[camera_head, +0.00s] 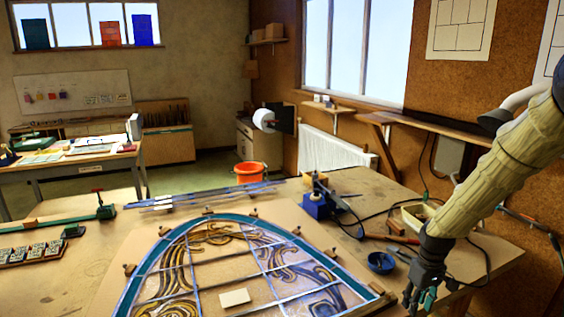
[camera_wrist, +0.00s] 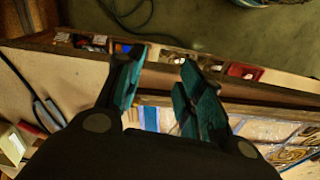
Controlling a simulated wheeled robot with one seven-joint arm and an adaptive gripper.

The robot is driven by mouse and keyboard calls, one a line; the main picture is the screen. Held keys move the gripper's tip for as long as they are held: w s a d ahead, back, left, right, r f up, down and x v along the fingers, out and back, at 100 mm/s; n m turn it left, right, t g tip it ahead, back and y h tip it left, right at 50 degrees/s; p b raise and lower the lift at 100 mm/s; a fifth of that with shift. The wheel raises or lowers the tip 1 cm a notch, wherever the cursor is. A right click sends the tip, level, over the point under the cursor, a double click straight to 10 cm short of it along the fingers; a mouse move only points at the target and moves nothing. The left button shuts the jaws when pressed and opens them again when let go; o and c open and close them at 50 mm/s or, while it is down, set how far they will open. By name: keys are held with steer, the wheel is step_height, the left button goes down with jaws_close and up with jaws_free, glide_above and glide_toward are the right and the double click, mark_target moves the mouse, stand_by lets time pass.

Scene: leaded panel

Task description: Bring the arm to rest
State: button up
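My arm (camera_head: 500,165) reaches down from the upper right in the head view. My gripper (camera_head: 420,298) points down at the right front part of the workbench, to the right of the leaded panel (camera_head: 277,262). In the wrist view my gripper (camera_wrist: 160,85) has its two teal-padded fingers apart, with nothing held between them. The panel has an arched teal border and swirling brown and clear glass. A corner of the panel (camera_wrist: 290,130) also shows at the right of the wrist view.
A small blue bowl (camera_head: 381,263) sits left of my gripper. A blue soldering stand (camera_head: 317,206), cables and an open box (camera_head: 418,215) lie at the bench's right side. A pale block (camera_head: 235,298) rests on the panel. An orange bucket (camera_head: 249,172) stands beyond the bench.

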steer(key=s+a+f+m+b, duration=0.15)
steer(key=s+a+f, duration=0.3)
steer(key=f, duration=0.45)
steer(key=s+a+f+b, duration=0.25)
steer(key=s+f, duration=0.35)
steer(key=f, duration=0.3)
steer(key=s+a+f+m+b, duration=0.1)
steer(key=s+a+f, duration=0.45)
steer(key=f, duration=0.45)
steer(key=s+a+f+b, duration=0.1)
steer(key=s+f, duration=0.2)
steer(key=s, duration=0.4)
steer(key=s+a+f+m+b, duration=0.1)
steer(key=s+f+b, duration=0.1)
steer(key=s, duration=0.5)
steer(key=s+a+f+b, duration=0.1)
steer(key=s+f, duration=0.3)
steer(key=s, duration=0.3)
steer(key=shift+s+f, duration=0.2)
steer(key=shift+s, duration=0.15)
steer(key=shift+a, duration=0.1)
